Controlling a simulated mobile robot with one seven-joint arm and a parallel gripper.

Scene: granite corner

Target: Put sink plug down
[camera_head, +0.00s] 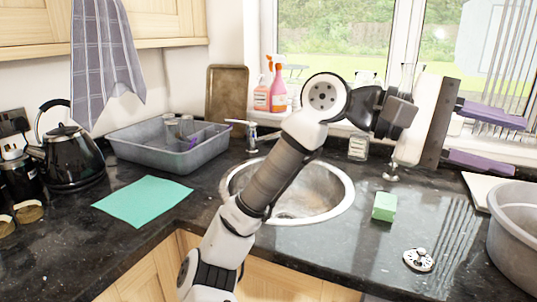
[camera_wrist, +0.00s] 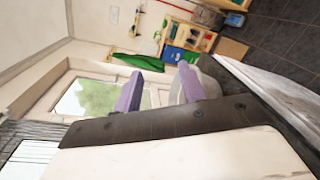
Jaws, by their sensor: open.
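The sink plug (camera_head: 419,260), a small round metal piece with a knob and dark marks, lies on the dark granite counter (camera_head: 350,262) at the lower right in the head view. My gripper (camera_head: 492,138) is at the upper right, raised in front of the window, with its purple fingers apart and nothing between them. The plug is well below it, clear of the fingers. In the wrist view, the two purple fingers (camera_wrist: 161,78) are spread, and no plug shows there. The round steel sink (camera_head: 332,200) is partly hidden behind my arm.
A green sponge (camera_head: 384,206) lies right of the sink. A grey tub (camera_head: 518,235) stands at the right edge. A grey dish basin (camera_head: 150,150), a teal cloth (camera_head: 145,200) and a black kettle (camera_head: 72,160) are at left. The counter around the plug is mostly clear.

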